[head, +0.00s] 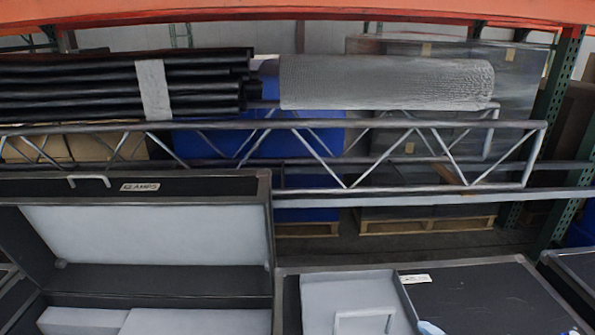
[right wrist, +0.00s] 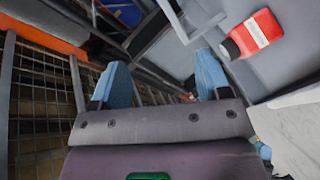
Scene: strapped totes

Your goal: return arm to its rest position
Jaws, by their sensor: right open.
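My right gripper (right wrist: 162,62) is open in the right wrist view. Its two blue fingers stand wide apart and nothing is held between them. A small blue tip at the bottom edge of the head view (head: 430,328) looks like part of it; the rest is out of frame. A red bottle (right wrist: 264,27) with a black cap and a white label lies on a grey surface, to the right of the fingers and apart from them. My left gripper is in neither view.
An open black case (head: 262,225) with grey lining stands at left in the head view. Another case (head: 480,290) with a grey insert and a pale handle (head: 364,318) is at right. Behind are a metal truss (head: 330,125), black rolls (head: 70,85) and a grey roll (head: 385,82).

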